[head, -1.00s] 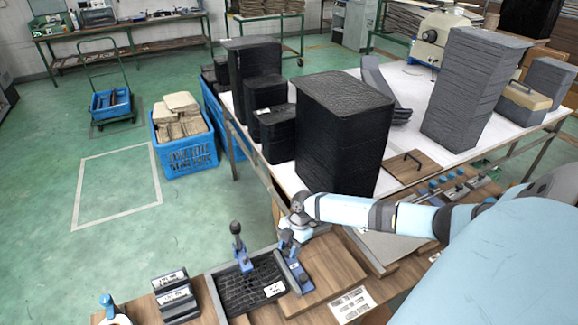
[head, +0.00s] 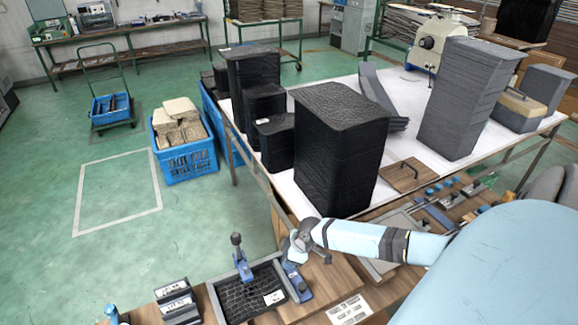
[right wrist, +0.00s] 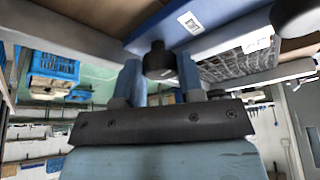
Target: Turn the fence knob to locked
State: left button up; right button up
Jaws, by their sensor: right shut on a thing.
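The fence knob (right wrist: 158,60) is a dark round knob in the right wrist view, on the underside of a blue bar as seen there. That blue fence bar (right wrist: 185,22) carries a white label. In the head view the blue fence (head: 299,284) lies along the right side of a dark tray (head: 214,300). My right gripper (right wrist: 161,72) is shut on the knob, with one blue finger on each side of it. In the head view my right gripper (head: 292,247) hides the knob. The knob's locked or unlocked setting cannot be read. My left gripper is not in view.
Small dark labelled blocks (head: 178,300) sit left of the tray. A large black box (head: 340,150) stands on the white table behind my right arm. Green floor is open on the left.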

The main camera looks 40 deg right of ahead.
jog(key=shift+a+r+m+t+h, duration=0.1)
jog(key=shift+m+t+h, duration=0.25)
jog(key=shift+m, duration=0.95)
jog(key=o, duration=0.6)
jog(key=shift+o, duration=0.2)
jog(key=b+v, duration=0.1)
jog(key=v, duration=1.2)
jog(key=shift+s+r, duration=0.2)
jog(key=shift+r, duration=0.2)
jog(key=shift+a, duration=0.1)
